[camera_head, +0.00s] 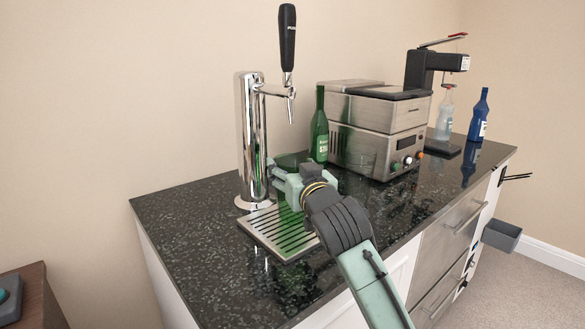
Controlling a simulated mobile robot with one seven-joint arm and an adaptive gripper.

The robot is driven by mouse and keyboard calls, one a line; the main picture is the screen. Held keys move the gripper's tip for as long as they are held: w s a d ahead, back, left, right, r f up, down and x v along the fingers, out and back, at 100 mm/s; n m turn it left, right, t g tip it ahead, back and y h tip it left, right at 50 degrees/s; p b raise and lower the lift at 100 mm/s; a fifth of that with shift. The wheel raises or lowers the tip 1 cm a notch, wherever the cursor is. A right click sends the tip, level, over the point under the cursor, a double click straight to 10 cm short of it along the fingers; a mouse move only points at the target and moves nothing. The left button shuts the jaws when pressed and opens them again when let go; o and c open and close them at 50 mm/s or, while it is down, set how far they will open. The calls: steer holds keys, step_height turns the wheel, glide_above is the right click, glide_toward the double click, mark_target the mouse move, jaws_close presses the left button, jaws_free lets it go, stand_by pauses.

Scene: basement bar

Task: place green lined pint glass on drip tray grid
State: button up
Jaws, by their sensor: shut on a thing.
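The green lined pint glass (290,161) is a translucent green shape, upright and largely hidden behind my gripper. My gripper (284,183) is shut on the glass, in front of the chrome tap column. The silver slotted drip tray grid (268,236) lies on the dark counter at the foot of the tap. The glass and gripper are over the grid's back right part. Whether the glass's base touches the grid cannot be told.
A chrome beer tap (254,135) with a black handle stands just left of the glass. A green bottle (319,130) and a steel machine (372,133) stand to the right. Blue and clear bottles are farther back. The dark speckled counter (190,230) is clear at the left.

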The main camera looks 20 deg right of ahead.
steer(key=o, duration=1.9)
steer(key=shift+f, duration=0.1)
steer(key=shift+r, duration=0.3)
steer(key=s+b, duration=0.2)
steer(key=s, duration=1)
steer(key=shift+a+f, duration=0.15)
steer(key=shift+a, duration=0.1)
